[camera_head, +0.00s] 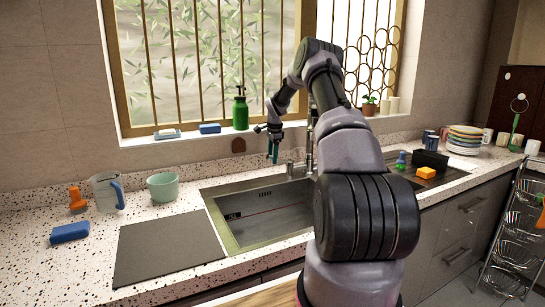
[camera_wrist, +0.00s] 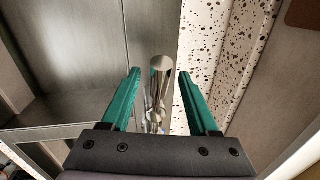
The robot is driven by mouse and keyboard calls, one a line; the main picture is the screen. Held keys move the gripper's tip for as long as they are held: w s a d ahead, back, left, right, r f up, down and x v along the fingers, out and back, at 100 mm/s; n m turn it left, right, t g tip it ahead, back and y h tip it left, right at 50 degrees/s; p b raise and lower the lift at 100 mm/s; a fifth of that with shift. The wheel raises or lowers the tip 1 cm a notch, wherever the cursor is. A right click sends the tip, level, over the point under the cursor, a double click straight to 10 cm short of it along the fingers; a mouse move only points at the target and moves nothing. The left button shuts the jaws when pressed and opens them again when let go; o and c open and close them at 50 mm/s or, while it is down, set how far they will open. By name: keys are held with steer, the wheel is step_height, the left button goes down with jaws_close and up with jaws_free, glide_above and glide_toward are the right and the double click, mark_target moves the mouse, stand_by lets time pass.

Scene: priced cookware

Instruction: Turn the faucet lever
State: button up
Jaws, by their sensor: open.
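The chrome faucet (camera_head: 310,150) rises behind the sink, partly hidden by my arm. A short metal piece (camera_head: 290,168), perhaps its lever, stands just left of its base. My gripper (camera_head: 273,157) hangs above the back edge of the sink, left of the faucet, with its green fingers pointing down. In the wrist view my gripper (camera_wrist: 158,74) is open and empty. A chrome faucet part (camera_wrist: 161,66) shows in the gap between the fingers, apart from both. Whether it is the lever or the spout, and how far below the fingertips it lies, I cannot tell.
The steel sink (camera_head: 226,238) is set in a speckled counter (camera_head: 80,245). A green bottle (camera_head: 240,112) and a blue sponge (camera_head: 210,128) stand on the windowsill behind my gripper. A jug (camera_head: 106,192) and a mint bowl (camera_head: 162,187) stand left. Stacked plates (camera_head: 465,139) stand right.

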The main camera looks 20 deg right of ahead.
jaws_close()
stand_by(1.4)
